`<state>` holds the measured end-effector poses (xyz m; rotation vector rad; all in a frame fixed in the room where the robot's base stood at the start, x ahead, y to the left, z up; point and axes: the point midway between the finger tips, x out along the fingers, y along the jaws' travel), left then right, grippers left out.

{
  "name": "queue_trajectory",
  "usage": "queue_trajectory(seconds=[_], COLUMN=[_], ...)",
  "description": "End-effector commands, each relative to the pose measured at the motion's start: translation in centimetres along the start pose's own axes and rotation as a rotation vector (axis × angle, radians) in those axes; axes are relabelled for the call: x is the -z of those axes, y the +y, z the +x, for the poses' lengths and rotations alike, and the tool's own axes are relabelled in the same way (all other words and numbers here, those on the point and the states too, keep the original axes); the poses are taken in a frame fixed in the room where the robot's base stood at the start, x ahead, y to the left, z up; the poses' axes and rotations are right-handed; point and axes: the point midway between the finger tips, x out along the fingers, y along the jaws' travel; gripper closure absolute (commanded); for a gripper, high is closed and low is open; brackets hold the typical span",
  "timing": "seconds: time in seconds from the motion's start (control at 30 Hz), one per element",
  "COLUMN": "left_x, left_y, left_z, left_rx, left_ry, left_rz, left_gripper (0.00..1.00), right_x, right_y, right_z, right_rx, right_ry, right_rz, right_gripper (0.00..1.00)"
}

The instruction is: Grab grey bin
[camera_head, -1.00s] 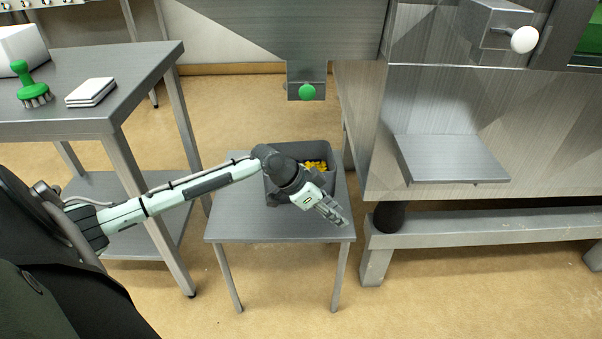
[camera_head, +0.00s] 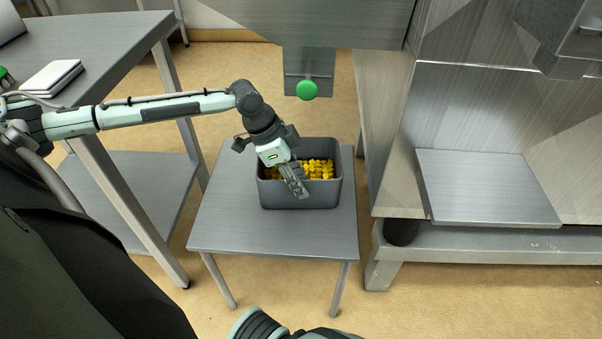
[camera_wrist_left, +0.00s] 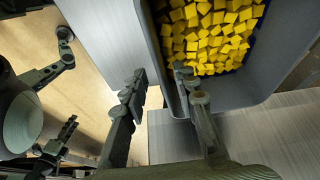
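The grey bin (camera_head: 300,196), filled with yellow cubes, stands upright on a small metal table. It also shows in the left wrist view (camera_wrist_left: 270,90). My left gripper (camera_head: 297,185) is at the bin's front side, pointing down over the rim. In the left wrist view its two fingers (camera_wrist_left: 160,75) are apart, with one over the bin's inside and the other outside the wall. Whether they touch the wall I cannot tell. What looks like my right gripper (camera_wrist_left: 66,80) is at the left of that view, fingers wide apart and empty, away from the bin.
The small table (camera_head: 270,232) has bare top around the bin. A taller metal table (camera_head: 95,65) is at the left. A chute with a green knob (camera_head: 307,90) hangs just behind the bin. A machine with a metal shelf (camera_head: 485,188) stands at the right.

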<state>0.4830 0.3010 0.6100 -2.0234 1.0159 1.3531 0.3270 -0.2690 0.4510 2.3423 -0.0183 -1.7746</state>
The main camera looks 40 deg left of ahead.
Motion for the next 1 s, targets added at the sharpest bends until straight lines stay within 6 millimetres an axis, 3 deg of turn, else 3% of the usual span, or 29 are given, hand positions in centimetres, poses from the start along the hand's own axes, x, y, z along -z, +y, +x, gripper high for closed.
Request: queue_trajectory(seconds=[0.3,0.6,0.87,1.0], left_x=[-0.3,-0.3,-0.3,-0.3], left_y=[-0.2,-0.2,-0.2,-0.2], left_z=[4.5,5.1,5.0,5.0], left_rx=[0.000,0.002,0.002,0.002], left_ry=[0.001,0.000,0.000,0.000], left_rz=[-0.001,0.000,0.000,0.000], left_gripper=[0.72,0.72,1.00,1.00], right_x=[0.2,0.2,0.2,0.2], right_y=[0.2,0.3,0.3,0.3], right_z=[-0.8,-1.0,-1.0,-1.0], right_rx=[-0.006,-0.008,-0.008,-0.008], right_ry=[0.005,0.005,0.005,0.005], right_rz=[0.000,0.001,0.001,0.001], right_gripper=[0.60,0.60,0.60,0.60])
